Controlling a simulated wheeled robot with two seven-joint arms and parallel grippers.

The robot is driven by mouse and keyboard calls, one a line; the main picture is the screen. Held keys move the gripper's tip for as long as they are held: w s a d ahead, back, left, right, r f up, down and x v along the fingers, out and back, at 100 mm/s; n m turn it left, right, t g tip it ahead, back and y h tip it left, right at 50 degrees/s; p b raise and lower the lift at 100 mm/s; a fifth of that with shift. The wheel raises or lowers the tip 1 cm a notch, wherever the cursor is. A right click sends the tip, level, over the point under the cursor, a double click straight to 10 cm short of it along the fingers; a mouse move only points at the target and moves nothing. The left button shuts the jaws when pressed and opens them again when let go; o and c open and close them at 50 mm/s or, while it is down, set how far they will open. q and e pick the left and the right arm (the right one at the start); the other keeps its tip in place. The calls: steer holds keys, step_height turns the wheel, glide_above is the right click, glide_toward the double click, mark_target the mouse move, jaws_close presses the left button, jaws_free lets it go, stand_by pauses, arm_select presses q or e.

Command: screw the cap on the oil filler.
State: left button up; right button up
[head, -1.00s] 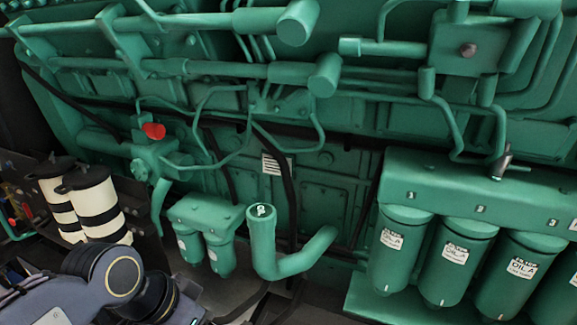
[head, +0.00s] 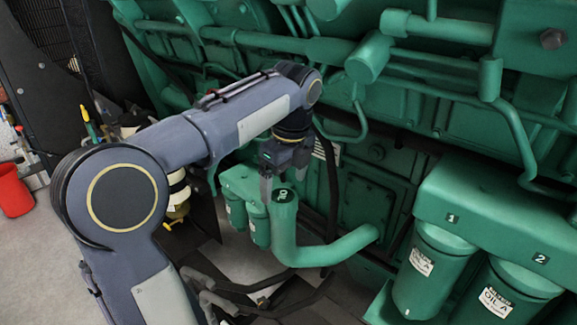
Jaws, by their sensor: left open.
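The oil filler (head: 287,235) is a thick green pipe that bends from a horizontal run up to an upright neck. A green cap (head: 284,196) with a dark, white-marked label sits on top of the neck. I cannot tell how tightly it is seated. My left gripper (head: 284,180) points down just above and behind the cap, open and empty. One grey finger shows at the cap's left side, and the other is partly hidden against the gripper body. I see no clear contact with the cap. My right gripper is out of view.
Green oil filters (head: 430,265) hang under a numbered housing at the right. Smaller filters (head: 258,225) hang just left of the filler. Engine pipes (head: 365,58) cross above my arm. A red bucket (head: 13,190) stands on open floor at the far left.

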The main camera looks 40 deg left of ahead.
mark_target(283, 196)
arm_select(q)
steer(key=shift+a+f, duration=0.2)
steer(key=shift+f, duration=1.35)
steer(key=c, duration=1.1)
steer(key=shift+s+r+m+p, duration=0.15)
steer(key=shift+m+p, duration=0.35)
steer(key=shift+m, duration=0.5)
steer(key=shift+m+t, duration=0.3)
steer(key=shift+m, duration=0.4)
steer(key=shift+f+m, duration=0.2)
steer(key=shift+m, duration=0.4)
steer(key=shift+p, duration=0.3)
